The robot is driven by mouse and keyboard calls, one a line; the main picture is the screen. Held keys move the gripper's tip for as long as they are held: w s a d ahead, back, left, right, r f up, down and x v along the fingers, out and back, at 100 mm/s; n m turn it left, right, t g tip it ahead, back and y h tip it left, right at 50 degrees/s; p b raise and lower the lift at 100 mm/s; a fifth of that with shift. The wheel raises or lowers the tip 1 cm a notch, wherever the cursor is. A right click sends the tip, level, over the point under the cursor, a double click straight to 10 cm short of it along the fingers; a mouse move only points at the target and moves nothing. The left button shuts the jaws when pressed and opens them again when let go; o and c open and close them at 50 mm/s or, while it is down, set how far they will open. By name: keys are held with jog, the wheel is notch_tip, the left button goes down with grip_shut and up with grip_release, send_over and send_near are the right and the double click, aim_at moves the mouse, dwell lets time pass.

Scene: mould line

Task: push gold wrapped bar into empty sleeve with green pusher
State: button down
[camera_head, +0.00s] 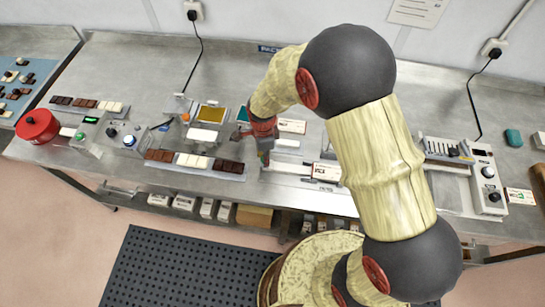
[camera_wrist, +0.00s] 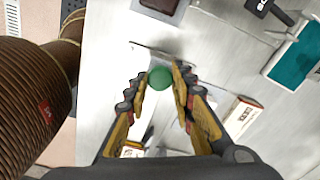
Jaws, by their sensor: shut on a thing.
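My gripper (camera_head: 263,150) points down at the middle of the bench, near its front edge. In the wrist view its jaws (camera_wrist: 160,82) are closed around the round green top of the pusher (camera_wrist: 159,77).
A rack of chocolate bars (camera_head: 195,163) lies left of the gripper. Behind are a gold-topped stand (camera_head: 211,113), a teal pad (camera_wrist: 297,58) and another printed box (camera_head: 292,126). A red round pot (camera_head: 37,126) stands far left, a control box (camera_head: 488,180) right.

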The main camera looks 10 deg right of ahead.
jog(key=shift+w+a+r, duration=0.1)
jog(key=shift+w+a, duration=0.05)
jog(key=c, duration=2)
grip_release()
jog(key=o, duration=0.3)
jog(key=shift+a, duration=0.15)
jog(key=shift+o, duration=1)
notch_tip(320, 180, up, 12)
